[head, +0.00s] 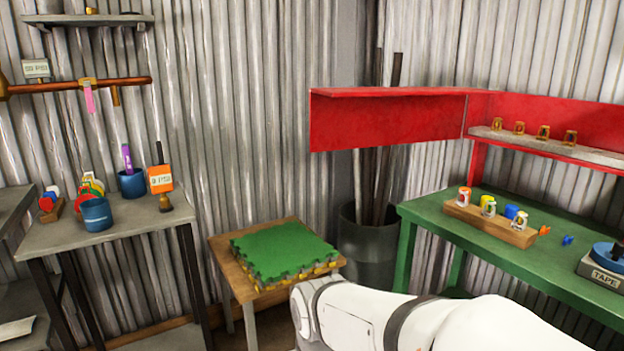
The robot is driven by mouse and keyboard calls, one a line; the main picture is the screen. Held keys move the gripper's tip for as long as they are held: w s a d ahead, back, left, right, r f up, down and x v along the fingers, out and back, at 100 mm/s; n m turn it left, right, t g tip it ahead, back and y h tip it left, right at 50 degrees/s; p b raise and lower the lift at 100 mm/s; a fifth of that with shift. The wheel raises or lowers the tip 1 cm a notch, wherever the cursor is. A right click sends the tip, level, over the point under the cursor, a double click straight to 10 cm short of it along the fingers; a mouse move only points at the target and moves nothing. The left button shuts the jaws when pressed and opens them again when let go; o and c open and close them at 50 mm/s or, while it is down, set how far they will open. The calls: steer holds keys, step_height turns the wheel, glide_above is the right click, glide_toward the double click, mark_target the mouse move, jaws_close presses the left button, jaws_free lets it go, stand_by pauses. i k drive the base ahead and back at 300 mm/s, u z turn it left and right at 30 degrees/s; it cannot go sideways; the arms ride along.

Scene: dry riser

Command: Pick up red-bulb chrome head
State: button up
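A wooden block (490,224) on the green bench holds a row of small heads with coloured parts. The leftmost head (463,197) has a red-orange part and a pale front. Beside it are a yellow one (488,205) and a blue one (510,212), with a pale piece (520,220) close by the blue. They are too small to tell which has a red bulb or a chrome body. My white arm crosses the bottom of the head view, left of and below the bench. My gripper is not in view.
A small table with green mats (284,249) and a grey bin (366,250) stand left.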

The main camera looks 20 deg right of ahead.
mark_target(462, 202)
steer(key=z, duration=0.45)
steer(key=i, duration=1.2)
steer(key=z, duration=1.05)
steer(key=k, duration=0.75)
steer(key=z, duration=0.1)
steer(key=i, duration=0.85)
steer(key=u, duration=0.05)
